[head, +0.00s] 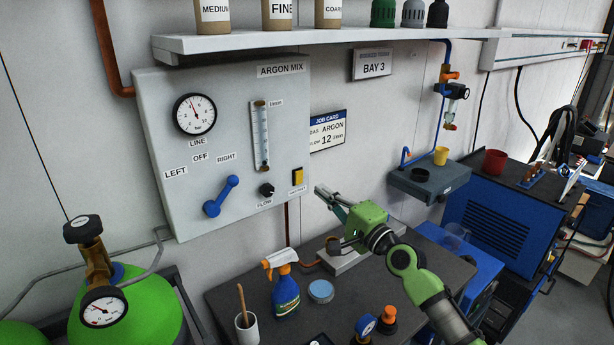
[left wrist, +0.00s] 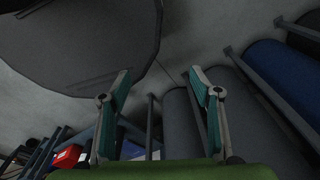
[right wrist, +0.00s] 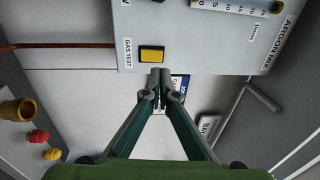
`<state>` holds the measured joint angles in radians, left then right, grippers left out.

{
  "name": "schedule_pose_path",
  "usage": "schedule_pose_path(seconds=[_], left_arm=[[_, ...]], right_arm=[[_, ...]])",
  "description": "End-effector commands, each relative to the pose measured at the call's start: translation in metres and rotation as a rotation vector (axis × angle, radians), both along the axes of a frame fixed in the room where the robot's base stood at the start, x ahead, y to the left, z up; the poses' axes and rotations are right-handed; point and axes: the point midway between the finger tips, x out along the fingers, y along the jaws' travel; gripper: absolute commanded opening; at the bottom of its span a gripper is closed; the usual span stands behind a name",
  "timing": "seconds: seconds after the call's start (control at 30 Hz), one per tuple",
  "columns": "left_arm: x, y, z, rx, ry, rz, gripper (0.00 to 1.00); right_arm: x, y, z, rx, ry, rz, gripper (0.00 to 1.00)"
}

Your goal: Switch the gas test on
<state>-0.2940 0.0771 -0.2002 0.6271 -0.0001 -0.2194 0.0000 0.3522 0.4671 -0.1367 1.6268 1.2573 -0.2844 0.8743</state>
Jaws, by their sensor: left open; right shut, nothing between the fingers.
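The gas test switch is a yellow rocker (head: 297,177) at the lower right of the grey ARGON MIX panel (head: 225,85). The switch also shows in the right wrist view (right wrist: 151,54), beside its GAS TEST label. I cannot tell its position. My right gripper (head: 319,191) is shut and empty, its tips just right of and below the switch in the head view. In the right wrist view the tips (right wrist: 158,74) are close to the switch; contact is not clear. My left gripper (left wrist: 159,74) is open and empty, above the floor.
The panel also carries a black flow knob (head: 266,190), a blue selector lever (head: 221,196) and a line gauge (head: 195,114). Below, a spray bottle (head: 285,290) and a blue-lidded tin (head: 321,291) stand on the bench. A shelf (head: 330,36) overhangs the panel.

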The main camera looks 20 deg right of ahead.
Motion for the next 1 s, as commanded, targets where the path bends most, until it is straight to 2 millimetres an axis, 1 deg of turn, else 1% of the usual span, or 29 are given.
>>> schedule_pose_path(seconds=[0.03, 0.2, 0.4, 0.57, 0.87, 0.97, 1.0], left_arm=[[0.001, 0.0, 0.003, 0.0, -0.001, 0.0, 0.58], [-0.001, 0.001, 0.004, 0.0, 0.002, 0.0, 0.58], [-0.007, 0.002, 0.002, 0.003, 0.011, -0.001, 0.58], [-0.01, 0.003, 0.002, 0.004, 0.015, -0.001, 0.58], [-0.01, 0.004, 0.002, 0.004, 0.015, -0.001, 0.58], [-0.01, 0.004, -0.004, 0.005, 0.015, -0.001, 0.58], [-0.01, 0.004, -0.003, 0.005, 0.015, -0.001, 0.58]], right_arm=[[0.011, 0.004, 0.005, 0.002, -0.002, 0.0, 0.0], [0.041, 0.015, 0.006, 0.001, -0.001, 0.0, 0.0], [0.061, 0.022, 0.008, 0.0, -0.001, 0.0, 0.0], [0.066, 0.024, 0.009, 0.0, -0.001, 0.0, 0.0], [0.067, 0.025, 0.008, 0.0, 0.0, 0.0, 0.0], [0.072, 0.027, 0.009, 0.001, -0.002, 0.001, 0.0], [0.073, 0.027, 0.011, -0.001, -0.001, 0.001, 0.0]])
